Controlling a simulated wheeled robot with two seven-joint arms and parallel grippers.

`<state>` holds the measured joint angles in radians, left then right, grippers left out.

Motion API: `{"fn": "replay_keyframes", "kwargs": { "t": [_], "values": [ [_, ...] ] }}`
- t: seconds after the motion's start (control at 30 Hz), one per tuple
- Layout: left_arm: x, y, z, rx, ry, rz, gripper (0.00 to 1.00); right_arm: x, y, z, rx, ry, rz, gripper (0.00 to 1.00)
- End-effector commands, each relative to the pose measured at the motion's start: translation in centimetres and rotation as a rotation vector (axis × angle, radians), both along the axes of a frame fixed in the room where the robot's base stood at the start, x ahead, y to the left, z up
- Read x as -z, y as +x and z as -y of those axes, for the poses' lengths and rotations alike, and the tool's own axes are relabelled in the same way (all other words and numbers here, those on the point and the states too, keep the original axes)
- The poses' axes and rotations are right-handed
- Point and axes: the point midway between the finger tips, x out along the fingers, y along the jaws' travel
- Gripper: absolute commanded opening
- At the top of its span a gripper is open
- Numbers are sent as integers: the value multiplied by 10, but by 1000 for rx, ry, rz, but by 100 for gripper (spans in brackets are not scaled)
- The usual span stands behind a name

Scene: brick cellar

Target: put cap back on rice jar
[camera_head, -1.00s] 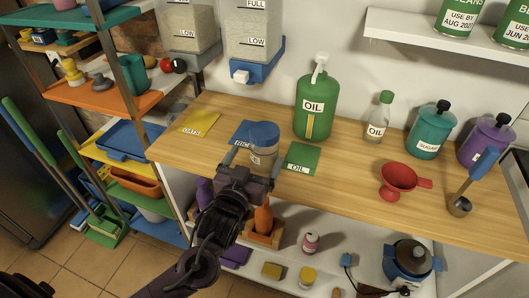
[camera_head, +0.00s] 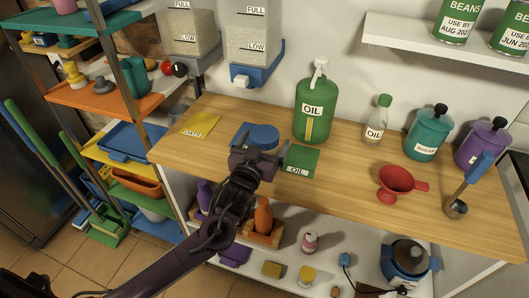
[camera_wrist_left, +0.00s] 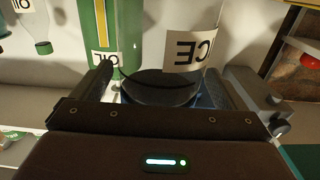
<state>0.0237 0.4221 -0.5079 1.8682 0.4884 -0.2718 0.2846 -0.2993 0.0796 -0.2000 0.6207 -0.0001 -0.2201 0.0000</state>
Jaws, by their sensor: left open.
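In the left wrist view the clear jar (camera_wrist_left: 185,15) appears upside down, with part of a white label reading "CE". Its dark round end (camera_wrist_left: 158,88) lies between the fingers. My left gripper (camera_head: 258,152) is open around the jar's upper end; it also shows in the left wrist view (camera_wrist_left: 170,95). I cannot tell whether the fingers touch it or how the cap is seated. My right gripper is not in view.
A green oil card (camera_head: 300,159) lies just right of the gripper. A large green oil bottle (camera_head: 315,108) stands behind it. A yellow card (camera_head: 200,124) lies to the left. A red funnel (camera_head: 396,182) sits farther right. The wooden counter (camera_head: 345,178) between is clear.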

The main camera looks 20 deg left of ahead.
Motion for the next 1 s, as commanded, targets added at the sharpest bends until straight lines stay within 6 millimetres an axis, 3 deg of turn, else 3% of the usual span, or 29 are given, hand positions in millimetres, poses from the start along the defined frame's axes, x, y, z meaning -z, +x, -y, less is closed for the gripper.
{"fn": "replay_keyframes", "kwargs": {
  "t": [0.4,0.83,1.0],
  "values": [
    [1,5,0,1,0,-1,92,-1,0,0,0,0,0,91],
    [1,4,0,1,0,-1,36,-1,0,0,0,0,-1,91],
    [0,4,0,1,0,0,34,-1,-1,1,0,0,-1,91]
  ]
}}
